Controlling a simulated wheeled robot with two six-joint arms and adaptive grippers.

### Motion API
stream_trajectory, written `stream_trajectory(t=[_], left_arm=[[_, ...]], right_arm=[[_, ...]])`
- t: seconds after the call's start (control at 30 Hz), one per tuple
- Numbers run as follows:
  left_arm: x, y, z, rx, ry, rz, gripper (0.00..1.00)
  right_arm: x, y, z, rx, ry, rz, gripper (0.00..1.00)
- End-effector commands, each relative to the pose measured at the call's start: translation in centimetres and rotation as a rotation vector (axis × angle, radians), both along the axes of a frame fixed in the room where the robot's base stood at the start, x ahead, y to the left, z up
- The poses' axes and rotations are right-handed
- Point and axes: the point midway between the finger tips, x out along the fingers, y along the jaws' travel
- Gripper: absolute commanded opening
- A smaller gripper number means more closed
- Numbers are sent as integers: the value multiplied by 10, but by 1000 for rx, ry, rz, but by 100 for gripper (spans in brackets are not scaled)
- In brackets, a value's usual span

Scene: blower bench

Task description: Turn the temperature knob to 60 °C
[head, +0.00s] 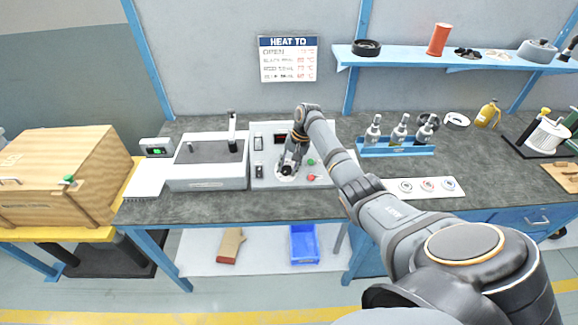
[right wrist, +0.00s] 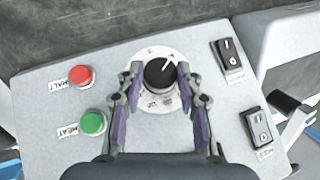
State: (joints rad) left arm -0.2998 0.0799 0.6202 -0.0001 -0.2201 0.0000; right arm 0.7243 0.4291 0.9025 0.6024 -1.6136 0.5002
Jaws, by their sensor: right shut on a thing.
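The temperature knob is a black round knob (right wrist: 160,74) with a white pointer line, on a pale marked dial on the sloping control panel (head: 262,178). In the right wrist view its pointer is towards the upper right; the dial figures are too small to read. My right gripper (head: 287,169) is over the dial, shut on the knob with one finger on each side, as the right wrist view (right wrist: 161,76) shows. A dark display (head: 280,138) with red digits, unreadable here, sits on the panel, partly beside my arm. My left gripper is not in view.
A red button (right wrist: 81,77) and a green button (right wrist: 93,123) lie to one side of the knob, two black rocker switches (right wrist: 228,57) (right wrist: 258,128) to the other. A blue bottle rack (head: 396,150) stands right of the panel. A heat sign (head: 288,60) hangs behind.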

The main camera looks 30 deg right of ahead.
Motion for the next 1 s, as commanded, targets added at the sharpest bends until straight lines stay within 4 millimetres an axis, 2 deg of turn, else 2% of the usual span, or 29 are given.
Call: stream_trajectory(t=[0.3,0.83,0.87,1.0], left_arm=[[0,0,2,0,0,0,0],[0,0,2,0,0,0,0],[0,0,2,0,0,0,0],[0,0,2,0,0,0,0]], right_arm=[[0,2,-1,-63,43,79,4],[0,2,-2,-77,51,92,4],[0,2,-2,-77,51,92,39],[0,2,-1,-77,50,91,58]])
